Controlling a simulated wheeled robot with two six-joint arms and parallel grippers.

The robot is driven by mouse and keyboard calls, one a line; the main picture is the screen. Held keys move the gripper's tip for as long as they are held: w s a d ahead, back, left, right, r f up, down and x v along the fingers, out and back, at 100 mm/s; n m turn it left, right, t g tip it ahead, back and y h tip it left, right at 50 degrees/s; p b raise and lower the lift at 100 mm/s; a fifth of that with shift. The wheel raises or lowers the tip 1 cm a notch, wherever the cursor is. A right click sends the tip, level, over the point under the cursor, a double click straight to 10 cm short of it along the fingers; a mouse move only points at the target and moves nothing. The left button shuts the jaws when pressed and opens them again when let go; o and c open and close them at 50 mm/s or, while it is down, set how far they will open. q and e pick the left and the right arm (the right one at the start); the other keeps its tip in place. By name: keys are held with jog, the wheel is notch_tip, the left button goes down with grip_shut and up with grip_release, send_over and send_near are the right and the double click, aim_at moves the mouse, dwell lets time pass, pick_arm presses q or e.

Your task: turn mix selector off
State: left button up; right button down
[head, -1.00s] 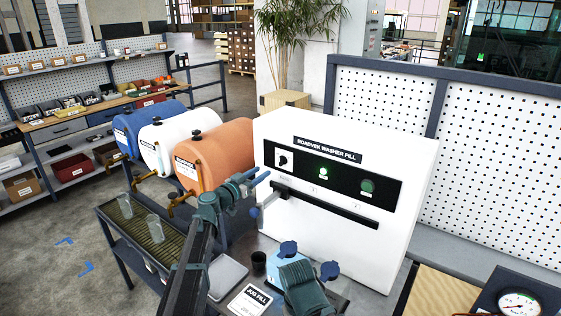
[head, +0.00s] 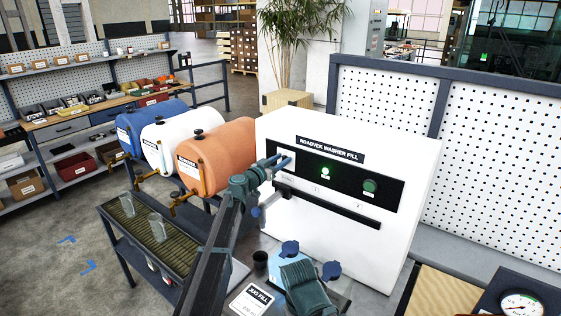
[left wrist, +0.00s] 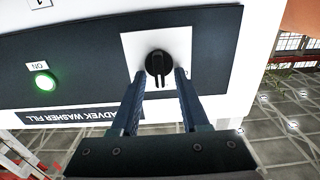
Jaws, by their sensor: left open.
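The mix selector (left wrist: 158,66) is a black round knob with a raised grip on a white square plate. In the left wrist view its grip points down, toward my gripper. My left gripper (left wrist: 160,85) is open, with one finger on each side of the knob; I cannot tell whether they touch it. In the head view my left gripper (head: 283,162) is at the left end of the black panel on the white washer fill box (head: 300,205) and hides the knob.
A lit green lamp (head: 325,172) and a dark green button (head: 370,186) are on the panel, above a black bar (head: 345,211). Blue, white and orange tanks (head: 222,158) stand left of the box. A ribbed teal object (head: 303,287) is in front.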

pick_arm(q)
grip_shut()
jog(key=shift+n, duration=0.3)
jog(key=n, duration=0.7)
jog(key=a+n, duration=0.1)
jog(key=n, duration=0.3)
jog(key=shift+w+f+b, duration=0.3)
jog(key=shift+b, duration=0.05)
jog(key=shift+n, duration=0.3)
dwell(0.3)
grip_release()
jog(key=v, duration=1.3)
jog(key=shift+s+a, duration=0.2)
jog(key=shift+s, duration=0.15)
